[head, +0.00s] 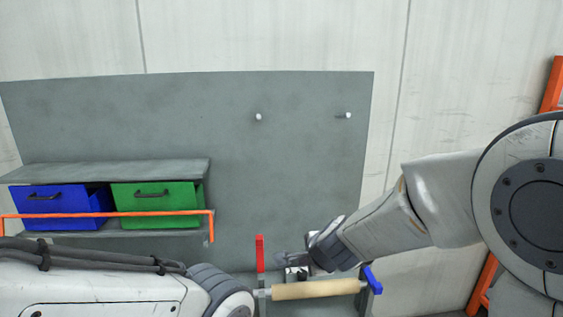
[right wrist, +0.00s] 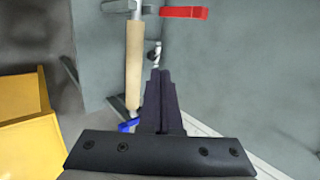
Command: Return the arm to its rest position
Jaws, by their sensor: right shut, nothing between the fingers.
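My right gripper (head: 284,262) is low in front of the grey panel in the head view, just above a pale wooden rod (head: 315,289). In the right wrist view its two dark fingers (right wrist: 159,72) lie together with nothing between them. The wooden rod (right wrist: 133,65) is beside the fingers on their left; I cannot tell whether they touch it. My right arm reaches in from the right. My left arm lies across the lower left of the head view; its gripper is not in view.
A red handle (head: 260,254) and a blue end piece (head: 373,280) are close to the rod. A grey panel (head: 290,170) with two white pegs stands behind. Blue (head: 60,203) and green (head: 155,207) drawers sit left behind an orange bar (head: 110,214). A yellow box (right wrist: 28,130) is left.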

